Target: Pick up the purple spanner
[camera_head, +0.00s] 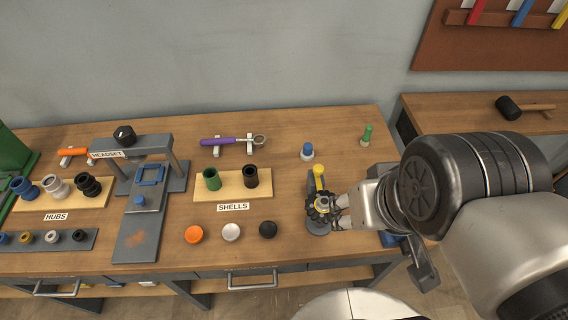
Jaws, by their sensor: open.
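The purple spanner (223,141) lies across two small white rests at the back of the wooden workbench. Its purple handle points left and its grey ring end points right. My gripper (326,207) is open at the right part of the bench, to the right of and nearer than the spanner, well apart from it. A yellow-topped grey tool or stand (319,178) is right beside my gripper's fingers. Whether the fingers touch it cannot be told. Nothing covers the spanner.
A wooden block labelled SHELLS (232,192) with green and black cups stands in front of the spanner. The grey HEADSET press (145,145) is to its left. A blue-topped piece (307,151) and a green piece (366,135) stand to its right. Orange, white and black caps lie in front.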

